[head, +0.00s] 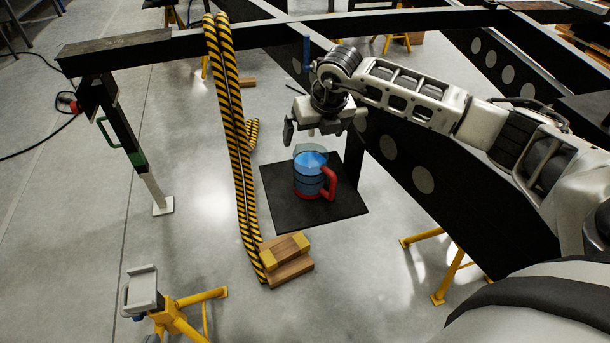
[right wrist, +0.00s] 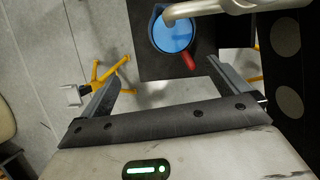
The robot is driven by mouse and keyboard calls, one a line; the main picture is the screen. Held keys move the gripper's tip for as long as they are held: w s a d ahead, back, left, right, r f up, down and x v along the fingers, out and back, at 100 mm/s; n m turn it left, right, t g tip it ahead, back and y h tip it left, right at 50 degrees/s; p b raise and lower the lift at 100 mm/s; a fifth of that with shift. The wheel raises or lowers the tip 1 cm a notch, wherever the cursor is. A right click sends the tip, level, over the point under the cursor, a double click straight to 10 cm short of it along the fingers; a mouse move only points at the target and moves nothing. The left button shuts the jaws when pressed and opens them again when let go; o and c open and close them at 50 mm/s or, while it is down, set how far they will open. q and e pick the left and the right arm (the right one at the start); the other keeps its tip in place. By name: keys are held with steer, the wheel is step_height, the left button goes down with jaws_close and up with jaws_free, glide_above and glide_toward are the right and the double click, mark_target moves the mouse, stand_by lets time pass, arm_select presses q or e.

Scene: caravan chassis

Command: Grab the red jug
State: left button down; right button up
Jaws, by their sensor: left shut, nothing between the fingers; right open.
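The jug (head: 309,178) has a blue body with dark bands and a red handle on its right side in the head view. It stands upright on a black square plate (head: 275,207). In the right wrist view the jug (right wrist: 172,36) is at the top middle, its red handle (right wrist: 189,62) pointing down. My right gripper (head: 319,138) is open and empty, above the jug and apart from it. Its fingers (right wrist: 164,74) show in the right wrist view with the handle just beyond and between them. My left gripper is in neither view.
Black chassis beams (head: 400,150) run behind and right of the plate. Yellow-black striped tubes (head: 232,130) stand to its left, with wooden blocks (head: 287,260) at their foot. A yellow stand (head: 180,315) is at lower left. A pale bar (right wrist: 230,7) crosses over the jug's edge.

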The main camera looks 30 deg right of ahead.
arm_select(q)
step_height(320, 180, down, 8)
steer(key=d+r+g+b, duration=0.1)
steer(key=d+b, duration=0.1)
steer(key=b, duration=0.3)
arm_select(e)
steer(key=shift+h, duration=0.4)
steer(key=f, duration=0.1)
steer(key=w+d+f, duration=0.1)
steer(key=f, duration=0.1)
steer(key=w+d+f, duration=0.1)
steer(key=f, duration=0.1)
steer(key=shift+w+d, duration=0.1)
steer(key=shift+w, duration=0.1)
steer(key=b, duration=0.4)
glide_toward(311, 157)
steer(key=s+a, duration=0.2)
steer(key=s, duration=0.1)
arm_select(q)
step_height(311, 157, up, 5)
steer(key=w+d+t+h+b, duration=0.2)
steer(key=t+h+b, duration=0.2)
steer(key=b, duration=0.1)
steer(key=shift+d+r, duration=0.2)
steer(key=shift+d, duration=0.1)
arm_select(e)
steer(key=x, duration=0.5)
steer(key=shift+w+a+f, duration=0.15)
steer(key=shift+w+f, duration=0.05)
